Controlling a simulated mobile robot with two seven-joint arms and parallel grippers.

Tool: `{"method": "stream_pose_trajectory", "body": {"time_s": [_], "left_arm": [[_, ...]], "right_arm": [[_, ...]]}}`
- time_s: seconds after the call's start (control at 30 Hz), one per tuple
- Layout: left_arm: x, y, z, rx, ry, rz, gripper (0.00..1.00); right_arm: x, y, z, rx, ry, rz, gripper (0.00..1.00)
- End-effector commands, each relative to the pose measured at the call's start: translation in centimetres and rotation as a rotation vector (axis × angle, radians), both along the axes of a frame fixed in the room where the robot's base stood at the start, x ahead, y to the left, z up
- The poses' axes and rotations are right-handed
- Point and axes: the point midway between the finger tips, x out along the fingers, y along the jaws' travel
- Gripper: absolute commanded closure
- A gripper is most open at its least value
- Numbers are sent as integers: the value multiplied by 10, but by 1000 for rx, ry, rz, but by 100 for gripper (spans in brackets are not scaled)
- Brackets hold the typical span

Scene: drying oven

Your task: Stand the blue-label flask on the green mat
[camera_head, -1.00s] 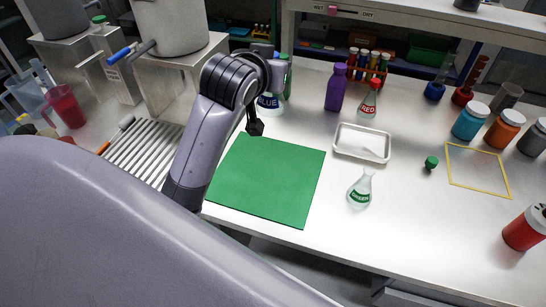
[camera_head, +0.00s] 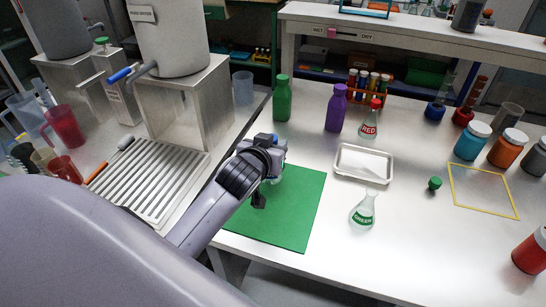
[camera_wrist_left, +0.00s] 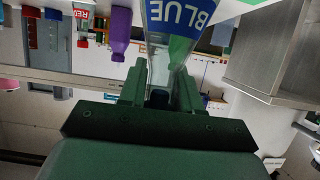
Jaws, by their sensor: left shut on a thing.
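The blue-label flask (camera_wrist_left: 180,16) shows upside down in the left wrist view, with clear glass and a white BLUE on its label. My left gripper (camera_wrist_left: 160,95) is shut on its neck. In the head view my left gripper (camera_head: 272,158) is over the upper left part of the green mat (camera_head: 295,215). The gripper and wrist mostly hide the flask there, so I cannot tell whether its base touches the mat. My right gripper is not in view.
A green-label flask (camera_head: 363,210) stands right of the mat, near a white tray (camera_head: 364,163). A green bottle (camera_head: 282,98), a purple bottle (camera_head: 336,108) and a red-label flask (camera_head: 369,122) stand behind. A drying rack (camera_head: 150,180) lies left, across a gap. The mat's front is clear.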

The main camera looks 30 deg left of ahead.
Motion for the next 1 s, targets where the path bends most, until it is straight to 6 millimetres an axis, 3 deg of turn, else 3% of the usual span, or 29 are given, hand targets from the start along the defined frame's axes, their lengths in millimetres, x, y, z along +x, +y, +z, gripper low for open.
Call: {"method": "stream_pose_trajectory", "body": {"time_s": [0.1, 0.2, 0.57, 0.6, 0.67, 1.0], "left_arm": [[-1, 0, -22, 0, 5, 1, 100], [0, 0, -32, 0, 3, 0, 100], [0, 0, -35, -1, 1, -1, 100], [0, 0, -36, -1, 2, -1, 64], [0, 0, -35, -1, 2, -1, 44], [0, 0, -33, 1, 1, 0, 42]], "right_arm": [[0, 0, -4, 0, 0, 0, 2], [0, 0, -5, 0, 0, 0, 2], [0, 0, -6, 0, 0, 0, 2], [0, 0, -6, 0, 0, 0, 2], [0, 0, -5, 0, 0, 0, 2], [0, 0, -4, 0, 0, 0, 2]]}}
